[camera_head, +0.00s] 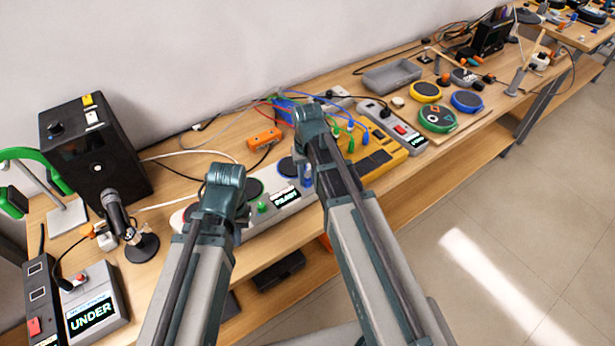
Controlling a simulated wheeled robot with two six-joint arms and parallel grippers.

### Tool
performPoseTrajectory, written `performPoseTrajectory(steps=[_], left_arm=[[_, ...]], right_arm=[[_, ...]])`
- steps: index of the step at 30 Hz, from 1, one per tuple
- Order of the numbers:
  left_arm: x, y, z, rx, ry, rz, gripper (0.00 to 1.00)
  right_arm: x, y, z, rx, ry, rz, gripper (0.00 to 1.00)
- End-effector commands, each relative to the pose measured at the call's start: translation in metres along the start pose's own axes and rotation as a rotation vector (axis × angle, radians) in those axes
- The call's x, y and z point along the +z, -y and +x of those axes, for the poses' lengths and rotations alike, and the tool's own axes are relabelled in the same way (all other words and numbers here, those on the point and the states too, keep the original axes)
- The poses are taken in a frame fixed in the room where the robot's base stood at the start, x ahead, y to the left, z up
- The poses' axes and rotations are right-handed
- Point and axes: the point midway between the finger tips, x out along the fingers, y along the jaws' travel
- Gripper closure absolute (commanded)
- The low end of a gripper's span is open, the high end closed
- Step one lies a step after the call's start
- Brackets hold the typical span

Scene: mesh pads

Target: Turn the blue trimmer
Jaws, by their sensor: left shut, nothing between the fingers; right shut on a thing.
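A small blue piece, which looks like the blue trimmer (307,176), shows at the right end of the long pale console (252,228), close beside my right arm. My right gripper (311,122) is at the far end of that arm, over the bench. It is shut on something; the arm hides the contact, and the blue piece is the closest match. My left gripper (226,178) is shut and empty, above the left part of the same console. The fingertips of both grippers are hard to make out.
A yellow unit (386,153) and a grey display box (410,138) stand right of my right arm. An orange box (264,138) and loose cables lie behind.

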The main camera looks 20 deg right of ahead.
Motion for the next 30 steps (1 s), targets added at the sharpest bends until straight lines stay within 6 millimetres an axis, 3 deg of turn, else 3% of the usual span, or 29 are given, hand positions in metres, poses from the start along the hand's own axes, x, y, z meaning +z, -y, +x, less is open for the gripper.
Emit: performPoseTrajectory(steps=[14, 15, 19, 30], left_arm=[[0.0, 0.0, 0.0001, 0.0, 0.0, 0.0, 1.0], [0.0, 0.0, 0.0001, 0.0, 0.0, 0.0, 1.0], [0.0, 0.0, 0.0001, 0.0, 0.0, 0.0, 1.0], [0.0001, 0.0002, -0.0018, 0.0, 0.0, 0.0, 1.0]], right_arm=[[0.0001, 0.0001, 0.0001, 0.0, 0.0, 0.013, 1.0], [0.0001, 0.0001, 0.0001, 0.0, 0.0, 0.012, 0.64], [0.0001, 0.0, 0.0001, 0.0, 0.0, 0.012, 0.41], [0.0, 0.0, -0.0019, 0.0, 0.0, 0.012, 0.41]])
